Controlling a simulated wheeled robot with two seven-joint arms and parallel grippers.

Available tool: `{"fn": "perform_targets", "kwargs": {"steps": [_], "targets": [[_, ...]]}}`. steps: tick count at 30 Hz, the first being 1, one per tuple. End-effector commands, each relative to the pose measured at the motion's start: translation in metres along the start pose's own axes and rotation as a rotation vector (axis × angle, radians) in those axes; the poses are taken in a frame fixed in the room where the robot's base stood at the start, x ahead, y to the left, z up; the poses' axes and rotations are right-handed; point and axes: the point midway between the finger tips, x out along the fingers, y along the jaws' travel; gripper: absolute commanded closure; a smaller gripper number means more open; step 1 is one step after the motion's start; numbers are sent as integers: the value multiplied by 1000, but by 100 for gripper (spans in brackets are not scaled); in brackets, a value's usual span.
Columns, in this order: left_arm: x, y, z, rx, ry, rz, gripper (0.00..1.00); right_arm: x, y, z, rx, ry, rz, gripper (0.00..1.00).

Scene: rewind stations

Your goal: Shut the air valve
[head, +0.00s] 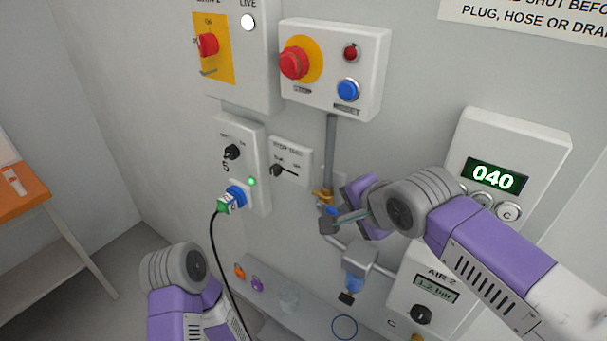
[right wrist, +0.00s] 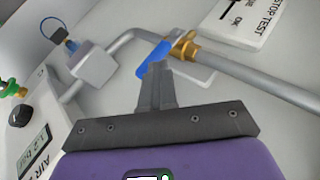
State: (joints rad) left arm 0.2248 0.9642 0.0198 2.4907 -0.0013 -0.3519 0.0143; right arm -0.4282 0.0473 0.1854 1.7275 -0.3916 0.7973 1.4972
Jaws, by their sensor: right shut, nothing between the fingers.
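The air valve is a brass body (head: 323,195) on a grey pipe, with a blue lever (right wrist: 152,58). In the right wrist view its brass body (right wrist: 183,47) sits on the pipe, and the lever stands at an angle to the pipe. My right gripper (head: 328,223) is shut and empty, with its fingertips at the lever. In the right wrist view the fingertips (right wrist: 158,72) overlap the lever's lower edge; whether they touch I cannot tell. The gripper hides most of the lever in the head view. Of my left arm only the wrist shows, at lower left.
The AIR 2 box (head: 433,289) reads 1.2 bar. A pipe junction box (head: 360,259) with a blue fitting is below the valve. A stop test switch (head: 291,162) and a socket panel with a plugged black cable (head: 214,250) are to the left. A shelf (head: 310,318) runs below.

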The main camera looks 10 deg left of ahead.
Motion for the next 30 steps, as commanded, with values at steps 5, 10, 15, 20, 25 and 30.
{"fn": "perform_targets", "kwargs": {"steps": [5,10,15,20,25,30], "targets": [[0,0,0,0,0,0,57,6,9,0,3,-4,31,100],[-7,3,0,0,0,0,57,-1,2,-1,2,-3,28,100],[-27,10,1,0,0,0,57,-20,-19,-4,-1,-3,15,100],[-38,14,2,1,0,0,57,-49,-23,-7,-1,1,1,100],[-42,16,2,0,0,0,57,-86,-10,-8,-1,0,-1,100],[-46,17,2,0,0,0,57,-111,-1,-9,-3,-1,0,100]]}}
